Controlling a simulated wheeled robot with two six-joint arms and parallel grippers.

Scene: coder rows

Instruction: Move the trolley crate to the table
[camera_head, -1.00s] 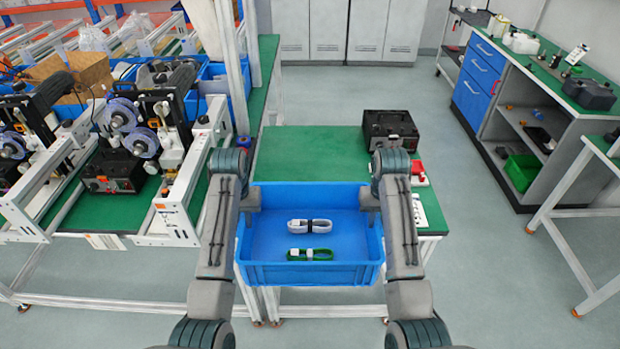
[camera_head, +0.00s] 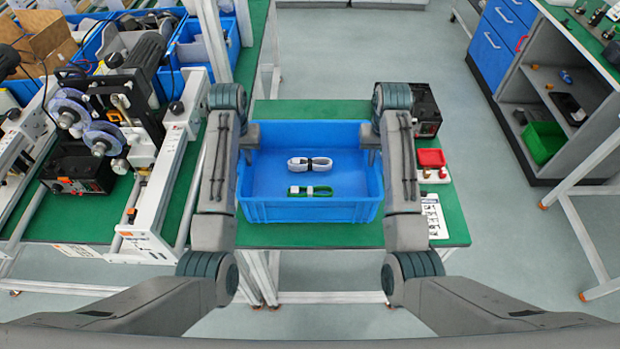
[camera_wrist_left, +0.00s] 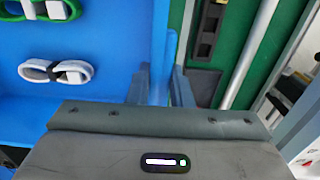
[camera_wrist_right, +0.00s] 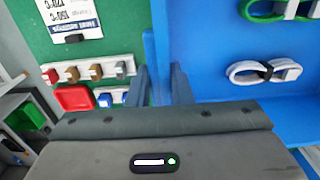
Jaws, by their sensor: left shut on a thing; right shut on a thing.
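The blue crate (camera_head: 310,213) is over the green table (camera_head: 285,236) in the head view, held level between my two arms. Whether its base touches the table is hidden. A white cable coil (camera_head: 310,164) and a green cable coil (camera_head: 312,191) lie inside it. My left gripper (camera_head: 252,157) is shut on the crate's left wall; in the left wrist view its fingers (camera_wrist_left: 160,88) straddle that wall. My right gripper (camera_head: 370,157) is shut on the right wall; in the right wrist view its fingers (camera_wrist_right: 161,88) straddle it.
A black box (camera_head: 426,110) stands on the table at the back right. A red tray (camera_head: 431,158) and a printed sheet (camera_head: 434,217) lie right of the crate. Reel machines (camera_head: 95,125) stand on the left bench. A shelf unit (camera_head: 540,95) is at the right, with open floor between.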

